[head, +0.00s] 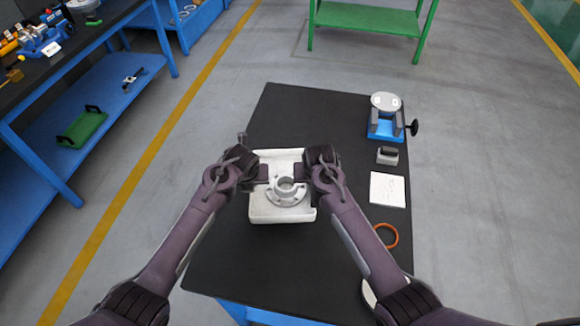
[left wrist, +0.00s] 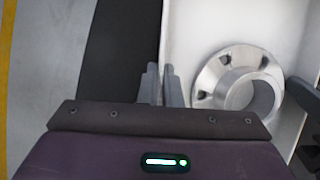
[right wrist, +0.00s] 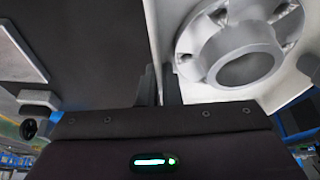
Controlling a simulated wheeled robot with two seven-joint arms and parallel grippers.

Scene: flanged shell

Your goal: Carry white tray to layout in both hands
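The white tray (head: 264,206) is in the middle of the head view, over the dark table. A metal flanged shell (head: 286,190) with a round raised collar lies in it, and this part also shows in the left wrist view (left wrist: 238,82) and the right wrist view (right wrist: 243,45). My left gripper (head: 262,173) is at the tray's left wall, with its fingers close together on either side of that wall. My right gripper (head: 306,172) is likewise closed at the right wall. I cannot tell whether the tray touches the table.
On the dark table (head: 228,262), right of the tray, stand a blue vise-like fixture (head: 384,127), a small grey block (head: 387,156), a white square plate (head: 388,189) and an orange ring (head: 386,236). A blue bench (head: 110,95) stands left, a green one (head: 366,20) behind. Open floor lies between.

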